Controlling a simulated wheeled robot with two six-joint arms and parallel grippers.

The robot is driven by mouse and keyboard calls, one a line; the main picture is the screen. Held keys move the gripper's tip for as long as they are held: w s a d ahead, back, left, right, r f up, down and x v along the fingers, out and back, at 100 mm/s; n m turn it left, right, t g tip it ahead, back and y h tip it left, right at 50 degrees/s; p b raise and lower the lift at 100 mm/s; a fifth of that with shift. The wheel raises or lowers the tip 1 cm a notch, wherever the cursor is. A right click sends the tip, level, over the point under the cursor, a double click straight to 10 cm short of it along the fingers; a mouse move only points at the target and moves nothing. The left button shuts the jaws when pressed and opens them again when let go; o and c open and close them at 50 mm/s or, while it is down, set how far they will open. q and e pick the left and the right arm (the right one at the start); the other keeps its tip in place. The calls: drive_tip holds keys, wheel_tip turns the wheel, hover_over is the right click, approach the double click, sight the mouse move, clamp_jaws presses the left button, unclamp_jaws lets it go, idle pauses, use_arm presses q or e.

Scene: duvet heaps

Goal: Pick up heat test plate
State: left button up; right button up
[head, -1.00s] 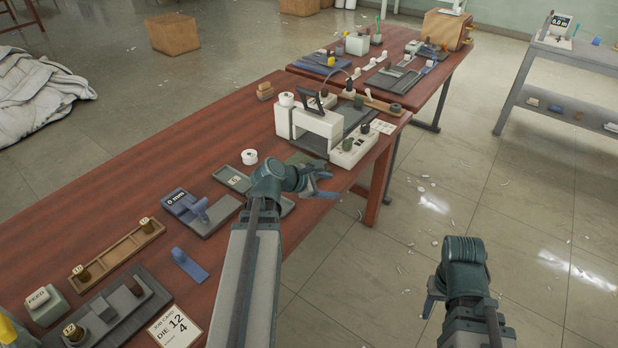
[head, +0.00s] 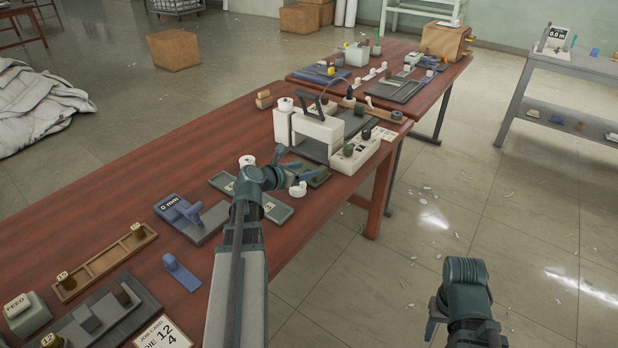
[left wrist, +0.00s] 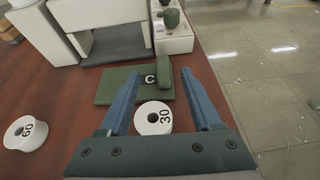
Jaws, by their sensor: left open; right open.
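A flat dark green plate with a raised block and a "C" mark, seemingly the heat test plate (left wrist: 118,87), lies on the red-brown table in front of the white machine. In the head view the plate (head: 318,176) is partly hidden by my left gripper (head: 291,166). In the left wrist view my left gripper (left wrist: 160,70) is open and empty. Its fingers appear over the plate's near part, with the block between their tips; contact cannot be told. A white roll marked 30 (left wrist: 153,118) shows between the fingers. My right gripper (head: 433,316) is open, over the floor off the table's right side.
The white machine (head: 322,132) stands just behind the plate. A roll marked 60 (left wrist: 26,133) lies to the left. A grey-green tray (head: 277,211) and a blue 0 mm gauge (head: 180,212) lie nearer. The floor (head: 500,215) right of the table is mostly open.

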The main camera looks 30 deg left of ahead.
sight(319, 169)
use_arm(q)
drive_tip(key=shift+x, duration=0.75)
drive_tip(key=b+x, duration=0.1)
drive_tip(key=x, duration=0.1)
drive_tip(key=f+b+x, duration=0.1)
drive_tip(key=b+x, duration=0.1)
drive_tip(key=shift+w+d+f, duration=0.15)
drive_tip(key=shift+w, duration=0.25)
drive_tip(key=shift+d, duration=0.1)
clamp_jaws()
